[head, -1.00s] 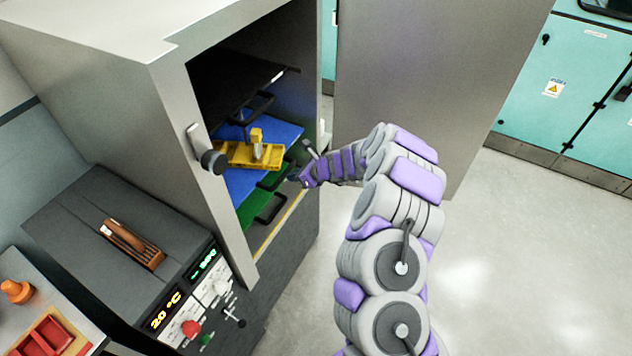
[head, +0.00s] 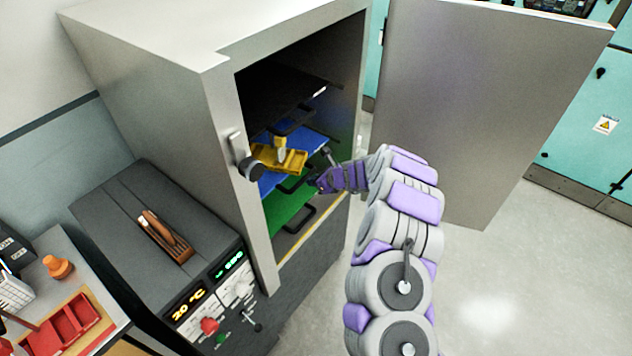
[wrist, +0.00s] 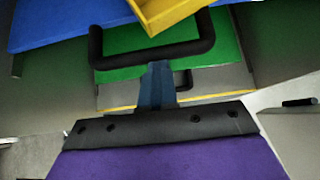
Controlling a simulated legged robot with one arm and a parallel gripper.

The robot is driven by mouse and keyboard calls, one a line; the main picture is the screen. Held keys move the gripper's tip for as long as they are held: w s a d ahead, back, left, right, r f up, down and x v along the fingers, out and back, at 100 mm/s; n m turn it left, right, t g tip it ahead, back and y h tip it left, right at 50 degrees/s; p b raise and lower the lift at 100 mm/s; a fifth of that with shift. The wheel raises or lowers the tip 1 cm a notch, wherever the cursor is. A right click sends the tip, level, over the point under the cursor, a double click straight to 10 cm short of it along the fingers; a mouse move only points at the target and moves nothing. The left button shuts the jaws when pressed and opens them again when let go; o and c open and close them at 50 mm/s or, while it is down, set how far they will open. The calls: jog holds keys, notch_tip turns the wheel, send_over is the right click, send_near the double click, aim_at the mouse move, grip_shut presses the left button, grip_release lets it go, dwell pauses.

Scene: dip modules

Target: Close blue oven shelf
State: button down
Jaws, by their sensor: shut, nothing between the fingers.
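The blue shelf (head: 313,142) is inside the open oven (head: 222,120), between a black shelf above and a green shelf (head: 285,208) below. It carries a yellow tray-like piece (head: 285,161). My gripper (head: 314,183) is at the oven opening, close to the black handle at the blue shelf's front. In the wrist view the blue shelf (wrist: 65,22) is at the upper left, and the black handle (wrist: 150,55) crosses above my fingertips (wrist: 159,68). My gripper is shut and empty. Whether it touches the handle cannot be told.
The oven door (head: 470,110) stands open to the right of my arm. A dark control unit (head: 155,240) with displays and knobs sits left of the opening. A table with red trays (head: 70,325) is at the lower left. Floor at the right is clear.

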jog(key=s+d+r+p, duration=0.2)
jog(key=s+d+r, duration=0.4)
jog(key=d, duration=0.4)
jog(key=s+a+r+n+g, duration=0.2)
jog(key=s+a+r+n, duration=0.25)
jog(key=s+r, duration=0.2)
jog(key=s+a+r+n+g+y, duration=0.1)
jog(key=s+a+r+n, duration=0.2)
jog(key=s+r+n, duration=0.3)
jog(key=s+a+r+n+g, duration=0.2)
jog(key=s+a+r+n, duration=0.2)
jog(key=s+r, duration=0.25)
jog(key=s+d+n+g+h, duration=0.1)
jog(key=s+d+n+h, duration=0.2)
jog(key=s, duration=0.7)
jog(key=s+d+r+n+g+h, duration=0.1)
jog(key=s+d+n+h, duration=0.2)
jog(key=s+d, duration=0.5)
jog(key=s+d+r+n+h, duration=0.1)
jog(key=s+d+n+h, duration=0.2)
jog(key=s, duration=1)
jog(key=d+n, duration=0.1)
jog(key=d, duration=0.2)
jog(key=shift+r+n+g, duration=0.15)
jog(key=shift+n+g, duration=0.2)
jog(key=shift+g, duration=0.05)
